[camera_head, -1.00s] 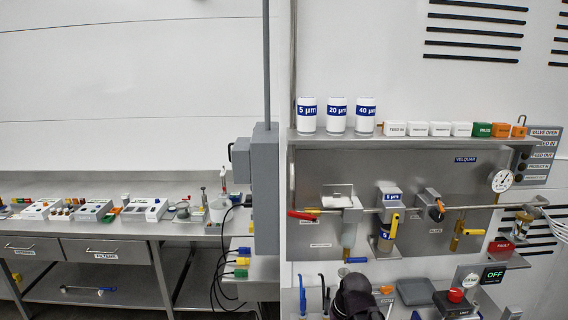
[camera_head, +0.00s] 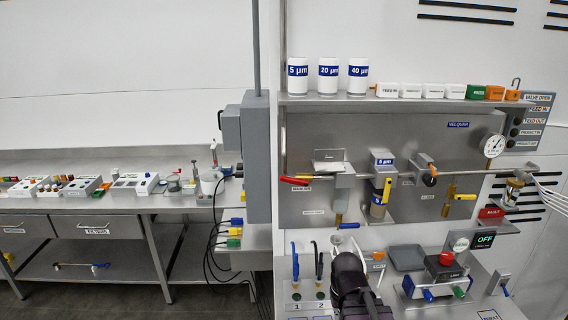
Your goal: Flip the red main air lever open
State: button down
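The red lever (camera_head: 295,181) lies roughly level at the left end of the metal air pipe, on the steel back panel. A label reading approximately "MAIN AIR" sits just below it. The lever's free end points left. My dark gripper (camera_head: 346,262) is at the bottom middle, seen from behind. It is below and right of the red lever and clearly apart from it. Its fingertips are hard to make out, so its opening is unclear.
A blue-handled valve (camera_head: 348,226) hangs below. A shelf (camera_head: 400,98) with white canisters is above. A grey electrical box (camera_head: 257,155) stands left.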

aim_at(283, 179)
jog(key=z, duration=1.35)
jog(key=k, duration=0.6)
jog(key=u, duration=1.35)
